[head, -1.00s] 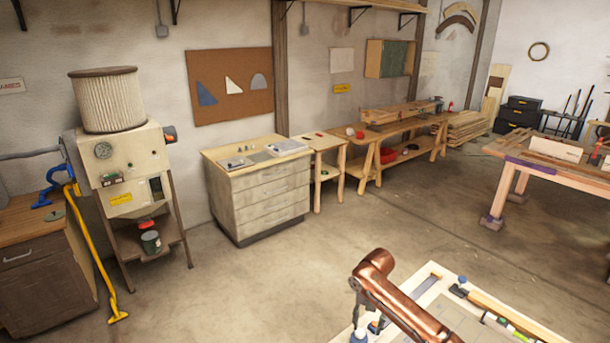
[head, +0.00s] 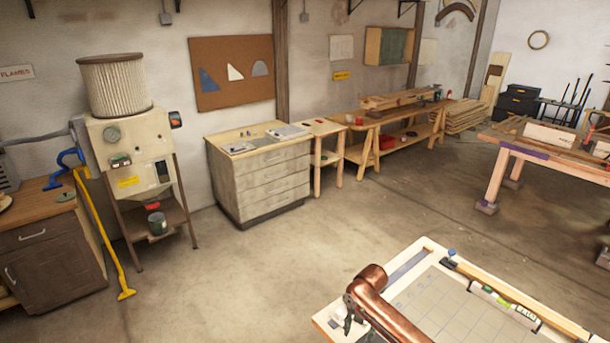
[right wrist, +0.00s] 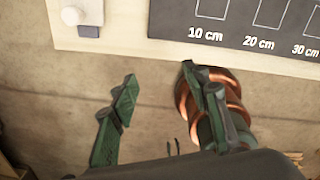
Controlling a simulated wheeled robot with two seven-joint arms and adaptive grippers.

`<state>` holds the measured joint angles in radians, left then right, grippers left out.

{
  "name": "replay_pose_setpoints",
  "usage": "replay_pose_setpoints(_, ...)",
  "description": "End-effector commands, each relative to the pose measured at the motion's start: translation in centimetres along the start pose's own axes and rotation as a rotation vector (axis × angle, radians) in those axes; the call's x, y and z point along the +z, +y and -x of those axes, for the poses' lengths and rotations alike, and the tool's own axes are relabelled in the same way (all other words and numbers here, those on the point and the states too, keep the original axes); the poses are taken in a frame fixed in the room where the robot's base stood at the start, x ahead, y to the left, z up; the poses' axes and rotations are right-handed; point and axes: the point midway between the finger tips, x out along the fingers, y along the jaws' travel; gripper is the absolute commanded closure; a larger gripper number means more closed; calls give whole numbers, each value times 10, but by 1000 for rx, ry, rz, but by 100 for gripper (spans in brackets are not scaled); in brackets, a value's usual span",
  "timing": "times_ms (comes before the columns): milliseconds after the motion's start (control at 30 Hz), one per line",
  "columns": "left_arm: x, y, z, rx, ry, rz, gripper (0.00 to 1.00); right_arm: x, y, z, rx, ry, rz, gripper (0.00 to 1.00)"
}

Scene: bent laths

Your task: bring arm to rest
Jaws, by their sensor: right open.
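My right gripper (right wrist: 160,85) shows in the right wrist view with its two dark green fingers apart and nothing between them. Bare floor lies behind the gap. A copper arm part (right wrist: 190,105) is behind the right-hand finger. In the head view a copper arm link of mine (head: 385,312) reaches in from the bottom over the near worktable (head: 330,320).
The worktable carries a grey gridded board (head: 430,305) and a level-like tool (head: 490,297). In the right wrist view, a dark board marked in centimetres (right wrist: 235,25) lies along the table edge. A drawer cabinet (head: 262,185) stands by the wall, with open floor before it.

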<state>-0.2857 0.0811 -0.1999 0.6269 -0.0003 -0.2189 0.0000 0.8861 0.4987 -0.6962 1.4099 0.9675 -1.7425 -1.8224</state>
Motion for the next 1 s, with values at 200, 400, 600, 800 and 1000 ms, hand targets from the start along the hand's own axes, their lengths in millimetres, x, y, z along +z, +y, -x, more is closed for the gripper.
replay_pose_setpoints(200,28,4,2,3,-35,7,60,-48,-13,-54,55,32,-216,57)
replay_pose_setpoints(400,28,4,1,3,-35,7,60,-106,-42,-101,145,71,-592,57)
replay_pose_setpoints(600,19,3,1,3,-23,5,60,-152,-92,-123,230,108,-1054,57)
replay_pose_setpoints(800,10,3,1,3,-11,3,60,-186,-167,-126,300,116,-1571,57)
replay_pose_setpoints(1000,13,3,1,3,-14,4,60,-209,-241,-116,355,79,-1982,57)
